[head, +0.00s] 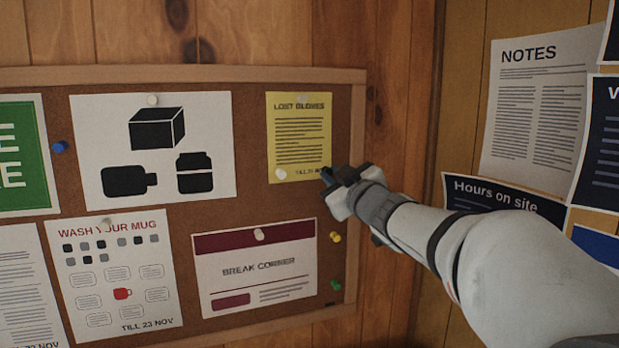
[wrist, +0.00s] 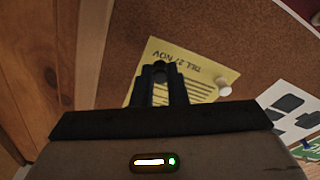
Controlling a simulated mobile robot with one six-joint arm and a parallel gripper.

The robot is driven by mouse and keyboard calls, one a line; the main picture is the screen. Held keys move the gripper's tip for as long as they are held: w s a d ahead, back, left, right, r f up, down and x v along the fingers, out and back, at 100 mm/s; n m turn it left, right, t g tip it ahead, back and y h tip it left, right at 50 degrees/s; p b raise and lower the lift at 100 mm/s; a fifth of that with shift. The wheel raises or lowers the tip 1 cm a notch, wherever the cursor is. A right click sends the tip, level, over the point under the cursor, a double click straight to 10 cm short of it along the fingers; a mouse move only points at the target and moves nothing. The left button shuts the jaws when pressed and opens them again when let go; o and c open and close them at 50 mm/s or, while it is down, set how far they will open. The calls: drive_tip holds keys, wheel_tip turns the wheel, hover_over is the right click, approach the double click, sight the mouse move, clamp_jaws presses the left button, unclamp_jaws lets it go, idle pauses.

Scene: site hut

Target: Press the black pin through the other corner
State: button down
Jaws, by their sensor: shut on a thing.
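The yellow "Lost Gloves" note (head: 298,135) is on the cork board, with one white pin (head: 301,100) at its top and another white pin (head: 281,174) at its lower left corner. The note shows upside down in the wrist view (wrist: 205,75). My gripper (head: 328,176) is at the note's lower right corner, its dark fingers (wrist: 161,82) shut on the black pin (wrist: 160,66). The pin is small and dark against the fingers. I cannot tell whether its point touches the paper.
The cork board's wooden frame (head: 357,130) runs close to the right of my gripper. A "Break Corner" sheet (head: 255,285) hangs below, with a yellow pin (head: 335,237) and a green pin (head: 335,285) beside it. A picture sheet (head: 110,115) hangs to the left.

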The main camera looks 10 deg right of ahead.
drive_tip(key=shift+x, duration=0.9)
idle(1.2)
drive_tip(key=shift+d+f, duration=0.1)
idle(1.0)
drive_tip(key=c, duration=1.4)
unclamp_jaws()
drive_tip(key=shift+w, duration=0.1)
drive_tip(key=shift+o, duration=0.2)
